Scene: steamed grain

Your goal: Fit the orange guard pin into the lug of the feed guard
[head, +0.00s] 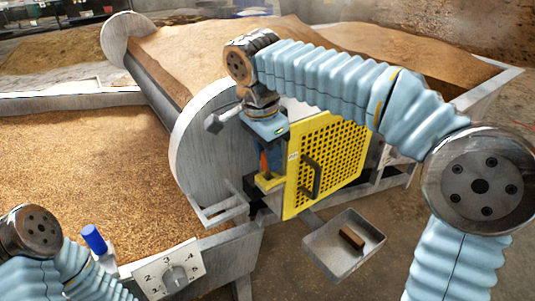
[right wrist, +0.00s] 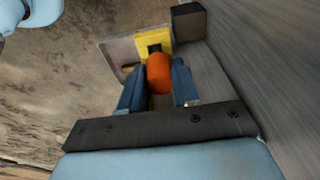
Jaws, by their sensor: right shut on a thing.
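The feed guard (head: 335,150) is a yellow perforated panel with a dark handle, standing upright beside the round grey end plate. Its yellow lug (head: 268,182) sits at the panel's left edge, and it also shows in the right wrist view (right wrist: 153,40). My right gripper (head: 269,158) points down just above the lug. It is shut on the orange guard pin (right wrist: 160,74), which is between the blue fingers. The pin's far end is close to the lug; I cannot tell whether it touches or enters it. My left gripper is out of view; only part of my left arm shows.
A grey tray (head: 318,258) with a brown block (head: 352,239) lies below the guard. A dial panel (head: 155,280) and a blue cylinder (head: 94,239) are at the front left. Grain fills the trough at left. The round end plate (head: 195,150) stands close beside my right gripper.

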